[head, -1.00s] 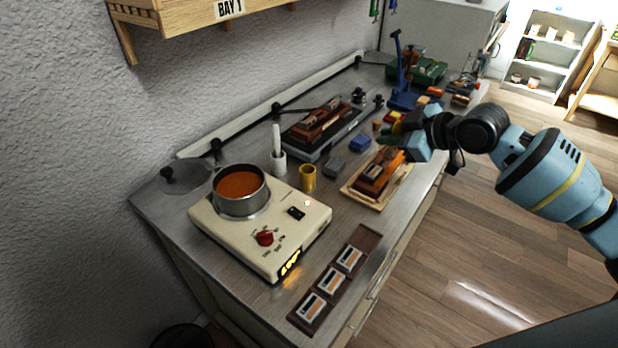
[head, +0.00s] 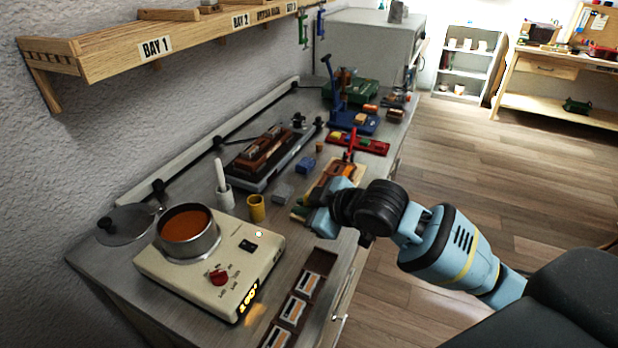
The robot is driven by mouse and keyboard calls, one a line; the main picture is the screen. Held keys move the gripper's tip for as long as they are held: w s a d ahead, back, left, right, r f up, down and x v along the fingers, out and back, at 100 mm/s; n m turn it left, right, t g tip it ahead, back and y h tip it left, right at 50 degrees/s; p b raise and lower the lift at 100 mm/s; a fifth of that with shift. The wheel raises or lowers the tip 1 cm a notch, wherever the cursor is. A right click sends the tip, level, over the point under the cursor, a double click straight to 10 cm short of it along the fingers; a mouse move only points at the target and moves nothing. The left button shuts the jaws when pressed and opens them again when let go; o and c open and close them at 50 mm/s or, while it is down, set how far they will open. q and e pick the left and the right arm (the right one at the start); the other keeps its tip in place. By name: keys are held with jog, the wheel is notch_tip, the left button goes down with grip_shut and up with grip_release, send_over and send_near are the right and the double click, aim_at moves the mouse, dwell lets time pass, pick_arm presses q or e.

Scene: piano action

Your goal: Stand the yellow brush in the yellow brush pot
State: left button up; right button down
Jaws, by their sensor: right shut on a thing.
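The yellow brush pot (head: 256,208) stands upright on the metal bench, just right of the hot plate, and no brush shows in it. My right gripper (head: 304,211) is low over the bench, to the right of the pot and apart from it. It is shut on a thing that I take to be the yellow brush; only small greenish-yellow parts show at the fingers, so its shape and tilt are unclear. My left gripper is not in view.
A hot plate (head: 160,265) with a pan of orange-brown liquid (head: 187,224) is left of the pot. A white pot (head: 225,196) holding a white stick stands close behind. A grey block (head: 283,192) and a wooden tray (head: 352,172) are nearby. A cartridge rack (head: 322,262) is in front.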

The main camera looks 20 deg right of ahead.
jog(key=s+d+m+t+h, duration=0.1)
jog(key=s+m+h, duration=0.4)
jog(key=s, duration=0.1)
jog(key=shift+d+r, duration=0.3)
jog(key=shift+r, duration=0.05)
